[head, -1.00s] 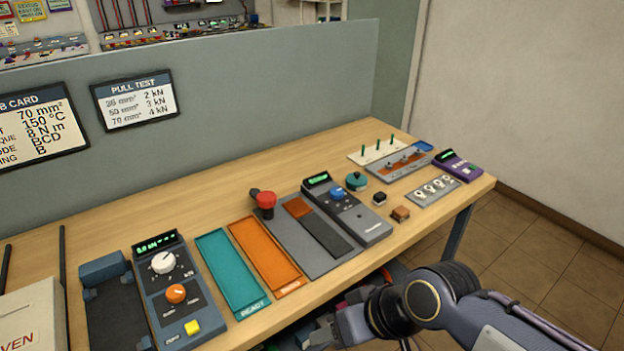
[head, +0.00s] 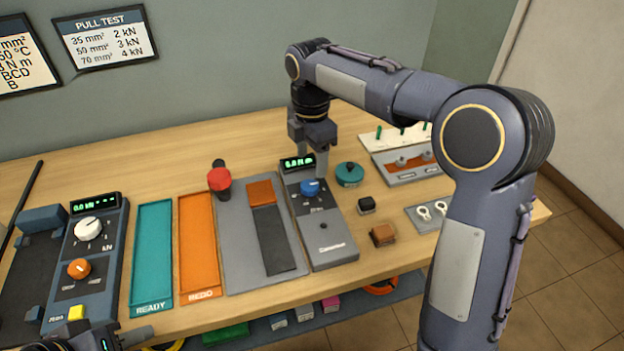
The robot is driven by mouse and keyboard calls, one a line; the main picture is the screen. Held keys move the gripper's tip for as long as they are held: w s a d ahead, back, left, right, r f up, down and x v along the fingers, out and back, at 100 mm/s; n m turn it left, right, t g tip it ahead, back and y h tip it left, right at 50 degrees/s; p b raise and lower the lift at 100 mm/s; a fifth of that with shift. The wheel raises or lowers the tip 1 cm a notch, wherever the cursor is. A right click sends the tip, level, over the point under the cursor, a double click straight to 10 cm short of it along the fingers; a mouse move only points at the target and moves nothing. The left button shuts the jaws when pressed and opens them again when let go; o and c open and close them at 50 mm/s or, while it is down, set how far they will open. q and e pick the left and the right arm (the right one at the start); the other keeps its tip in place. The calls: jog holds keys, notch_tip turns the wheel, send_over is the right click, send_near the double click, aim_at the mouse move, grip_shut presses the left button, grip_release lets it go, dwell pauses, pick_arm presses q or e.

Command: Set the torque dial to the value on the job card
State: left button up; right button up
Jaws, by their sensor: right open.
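The torque dial is a blue knob (head: 312,187) on the grey torque unit (head: 330,240). Its green display (head: 297,162) seems to read 0.0 N m. The job card (head: 22,62) is cut off at the left edge; its torque line is partly hidden by the frame edge. My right gripper (head: 309,165) points down, open and empty, above the unit's display end, close to the blue knob; I cannot tell whether it touches. My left gripper (head: 100,340) shows only partly at the bottom left, and its jaws are not clear.
A pull tester (head: 92,255) with white and orange knobs stands left.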

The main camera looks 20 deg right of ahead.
aim_at(311, 184)
notch_tip(311, 184, down, 7)
jog(key=shift+f+b, duration=0.1)
jog(key=shift+b, duration=0.2)
jog(key=shift+c, duration=0.5)
jog(key=shift+a, duration=0.1)
jog(key=c, duration=0.9)
